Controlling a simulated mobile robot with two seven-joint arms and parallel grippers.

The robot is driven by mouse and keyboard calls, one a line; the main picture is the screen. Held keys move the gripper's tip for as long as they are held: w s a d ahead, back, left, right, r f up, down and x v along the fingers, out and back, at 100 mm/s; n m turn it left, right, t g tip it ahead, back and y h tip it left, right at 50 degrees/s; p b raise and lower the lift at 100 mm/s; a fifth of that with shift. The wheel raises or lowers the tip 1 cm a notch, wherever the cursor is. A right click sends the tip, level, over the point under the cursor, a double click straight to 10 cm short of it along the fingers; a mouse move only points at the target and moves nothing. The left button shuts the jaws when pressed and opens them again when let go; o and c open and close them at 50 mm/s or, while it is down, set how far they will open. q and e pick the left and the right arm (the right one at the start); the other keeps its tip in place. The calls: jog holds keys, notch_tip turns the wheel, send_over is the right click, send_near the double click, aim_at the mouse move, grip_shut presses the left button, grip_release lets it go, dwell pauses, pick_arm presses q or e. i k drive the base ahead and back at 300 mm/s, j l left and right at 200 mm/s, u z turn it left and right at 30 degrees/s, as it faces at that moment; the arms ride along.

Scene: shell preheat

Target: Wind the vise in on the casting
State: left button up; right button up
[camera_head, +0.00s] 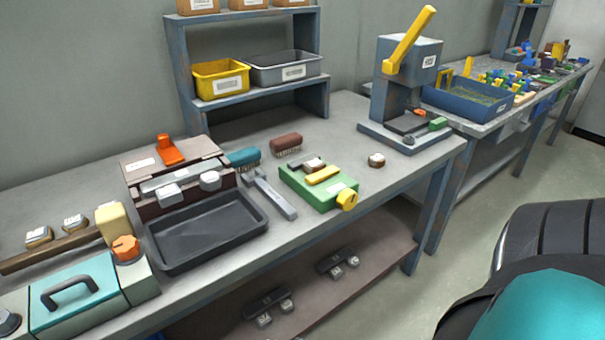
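A green block with a yellow round knob, which looks like the vise (294,181), sits near the front edge of the workbench. Its yellow knob (346,199) is at its front right end. A yellow bar (323,175) lies across its top. Just behind the bar is a small dark brown piece with a pale top (314,163), which may be the casting; I cannot tell whether the bar touches it. Another small brown piece with a pale top (376,160) stands on the bench to the right. Neither of my grippers is in view.
A grey hammer-like tool (270,194) and a dark tray (205,232) lie left of the vise. Teal (242,157) and brown (286,143) brushes lie behind. A press with a yellow lever (409,60) stands at right. The bench between vise and press is mostly clear.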

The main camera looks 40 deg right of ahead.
aim_at(347, 199)
jog(key=l+u, duration=0.45)
jog(key=k+l+u, duration=0.15)
jog(key=u, duration=0.35)
jog(key=k+l+u, duration=0.65)
jog(key=l, duration=0.15)
jog(key=k+l+u, duration=0.45)
jog(key=k+l, duration=0.25)
jog(key=k, duration=0.25)
jog(key=k+l, duration=0.3)
jog(key=k, duration=0.2)
